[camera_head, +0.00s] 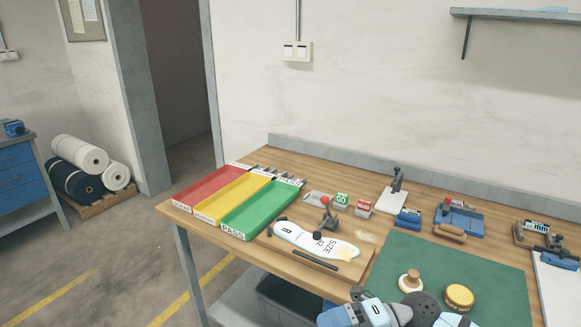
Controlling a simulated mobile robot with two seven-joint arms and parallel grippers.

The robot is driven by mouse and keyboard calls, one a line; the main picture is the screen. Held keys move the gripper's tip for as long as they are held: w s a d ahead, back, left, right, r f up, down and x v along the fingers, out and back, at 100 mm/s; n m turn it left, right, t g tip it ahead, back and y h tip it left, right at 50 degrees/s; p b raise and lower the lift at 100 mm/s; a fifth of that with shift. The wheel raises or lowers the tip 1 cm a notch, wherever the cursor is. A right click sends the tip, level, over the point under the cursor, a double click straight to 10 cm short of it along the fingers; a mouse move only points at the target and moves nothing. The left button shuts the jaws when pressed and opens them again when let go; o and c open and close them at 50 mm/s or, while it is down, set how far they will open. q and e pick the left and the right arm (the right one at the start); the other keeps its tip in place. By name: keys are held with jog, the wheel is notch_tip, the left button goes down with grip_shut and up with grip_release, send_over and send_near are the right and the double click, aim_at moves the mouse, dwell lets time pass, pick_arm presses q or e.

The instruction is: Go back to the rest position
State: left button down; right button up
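Grey, white and blue links of my own arm show at the bottom edge, over the near edge of the green mat (455,268). No gripper fingers can be made out there, and I cannot tell which arm it is. On the wooden table (330,163), a white insole marked R and SIZE 42 (310,240) lies on a wooden board, with a small red-knobbed clamp (327,212) standing at it. Red (212,188), yellow (232,199) and green PASS (260,209) trays stand side by side at the left end.
A wooden-knobbed stamp (411,280) and a round yellow tin (459,297) sit on the mat. Green GO (342,199) and red (364,208) blocks, blue tools (459,220) and a clipboard (556,290) stand behind and right.

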jog(key=w+d+f+m+t+h, duration=0.1)
jog(key=d+f+m+t+h, duration=0.15)
jog(key=m+t, duration=0.85)
jog(key=w+d+f+m+t+h, duration=0.2)
jog(key=f+m+t, duration=0.2)
jog(key=m+t, duration=0.75)
jog(key=s+d+f+m+g+h, duration=0.4)
jog(key=s+f+m, duration=0.2)
jog(key=f, duration=0.3)
jog(key=s+d+f+m+g+h, duration=0.35)
jog(key=s+f+m, duration=0.25)
jog(key=f, duration=0.2)
pick_arm(q)
notch_tip(320, 180, up, 12)
jog(key=s+a+p, duration=0.1)
jog(key=p, duration=1.3)
jog(key=shift+m, duration=0.3)
pick_arm(e)
notch_tip(320, 180, up, 11)
jog(key=s+h, duration=0.1)
jog(key=shift+s+d+r+g, duration=0.2)
jog(key=shift+s+d+g, duration=0.1)
jog(key=shift+s, duration=0.05)
pick_arm(q)
jog(key=shift+d+r, duration=0.1)
